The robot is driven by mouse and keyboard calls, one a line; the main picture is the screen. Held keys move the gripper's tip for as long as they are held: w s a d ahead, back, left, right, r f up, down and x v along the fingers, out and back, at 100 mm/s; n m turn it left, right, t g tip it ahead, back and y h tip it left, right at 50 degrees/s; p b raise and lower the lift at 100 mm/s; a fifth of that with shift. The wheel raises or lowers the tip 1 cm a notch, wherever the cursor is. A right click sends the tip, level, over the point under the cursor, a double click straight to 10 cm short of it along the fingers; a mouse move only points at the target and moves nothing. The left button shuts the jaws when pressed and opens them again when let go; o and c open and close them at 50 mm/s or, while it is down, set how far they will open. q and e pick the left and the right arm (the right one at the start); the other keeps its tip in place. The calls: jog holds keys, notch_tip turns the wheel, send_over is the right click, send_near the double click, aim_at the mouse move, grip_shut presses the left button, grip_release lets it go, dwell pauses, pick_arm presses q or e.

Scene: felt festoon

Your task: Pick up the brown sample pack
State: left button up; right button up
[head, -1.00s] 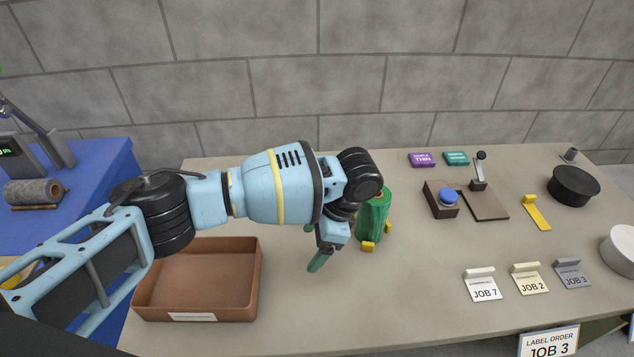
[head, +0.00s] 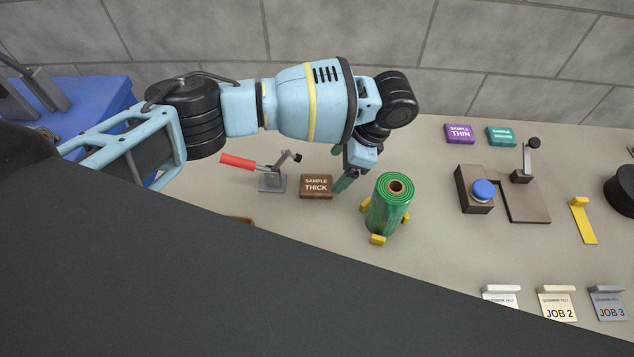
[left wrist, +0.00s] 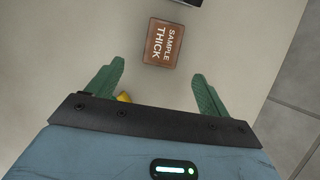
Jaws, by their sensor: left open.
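The brown sample pack (head: 316,187), marked SAMPLE THICK, lies flat on the table in the head view, between a red-handled lever tool and a green felt roll. It also shows in the left wrist view (left wrist: 164,43), ahead of the fingertips and roughly between their lines. My left gripper (head: 345,168) is open and empty, just right of the pack in the head view. Its two green fingers (left wrist: 159,75) are spread wide in the left wrist view, and the pack is apart from them. My right gripper is not in view.
The green roll (head: 390,205) stands upright among yellow blocks, close to my left gripper. The red-handled lever tool (head: 271,176) stands left of the pack. Purple (head: 460,133) and teal (head: 501,136) packs lie at the back right. A dark shape covers the lower left of the head view.

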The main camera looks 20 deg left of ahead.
aim_at(327, 185)
pick_arm(q)
jog(key=shift+a+f, duration=0.2)
jog(key=shift+f, duration=0.4)
jog(key=shift+w+f, duration=0.1)
jog(key=shift+f, duration=0.1)
jog(key=x, duration=0.4)
jog(key=shift+w+d+f, duration=0.1)
jog(key=shift+w+d, duration=0.05)
jog(key=shift+d, duration=0.15)
jog(key=shift+a+f, duration=0.2)
jog(key=shift+f, duration=0.35)
jog(key=shift+c, duration=0.3)
jog(key=c, duration=1)
